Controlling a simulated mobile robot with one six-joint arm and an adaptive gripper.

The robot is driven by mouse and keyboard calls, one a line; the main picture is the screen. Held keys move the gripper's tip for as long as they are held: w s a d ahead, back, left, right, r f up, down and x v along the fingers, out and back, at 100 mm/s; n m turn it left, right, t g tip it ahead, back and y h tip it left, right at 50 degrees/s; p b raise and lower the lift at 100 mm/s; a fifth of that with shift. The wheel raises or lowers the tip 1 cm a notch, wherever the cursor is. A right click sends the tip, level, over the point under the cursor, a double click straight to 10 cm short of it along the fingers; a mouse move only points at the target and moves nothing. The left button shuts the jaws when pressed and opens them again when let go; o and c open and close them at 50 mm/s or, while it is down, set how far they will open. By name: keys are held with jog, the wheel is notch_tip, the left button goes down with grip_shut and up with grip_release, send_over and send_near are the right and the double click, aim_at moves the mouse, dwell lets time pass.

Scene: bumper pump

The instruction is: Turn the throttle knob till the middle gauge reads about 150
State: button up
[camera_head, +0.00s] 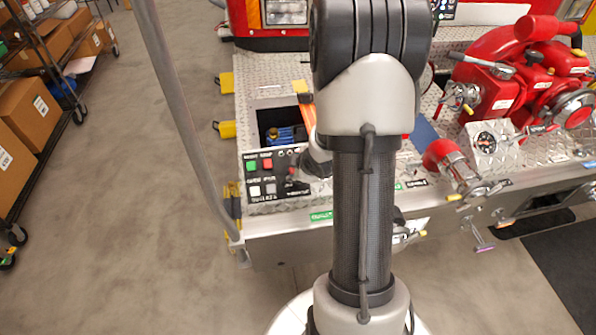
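The black control panel (262,178) lies left of my arm on the diamond-plate deck. It has a green button (252,165), a red button (267,163) and two pale buttons below them. A dark rounded part with a pale band, seemingly my gripper (316,166), shows beside my arm at the panel's right end. Its fingers cannot be made out, nor whether it touches anything. I cannot make out the throttle knob. One round black gauge (486,142) shows right of my arm, its reading too small to tell. Other gauges, the middle one included, cannot be identified; my arm covers the centre.
Red pump fittings and valves (505,90) stand at the right. An open recess with a blue fitting (285,134) lies behind the panel. A grey pole (180,100) crosses at the left. Shelves with cardboard boxes (28,108) stand far left. The floor between is clear.

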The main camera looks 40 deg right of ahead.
jog(key=m+h+b, duration=0.1)
jog(key=m+b, duration=0.1)
jog(key=m, duration=0.4)
jog(key=shift+a+f+m, duration=0.1)
jog(key=shift+m, duration=0.3)
dwell(0.4)
jog(key=o, duration=1.1)
jog(key=shift+c, duration=0.2)
jog(key=v, duration=1.2)
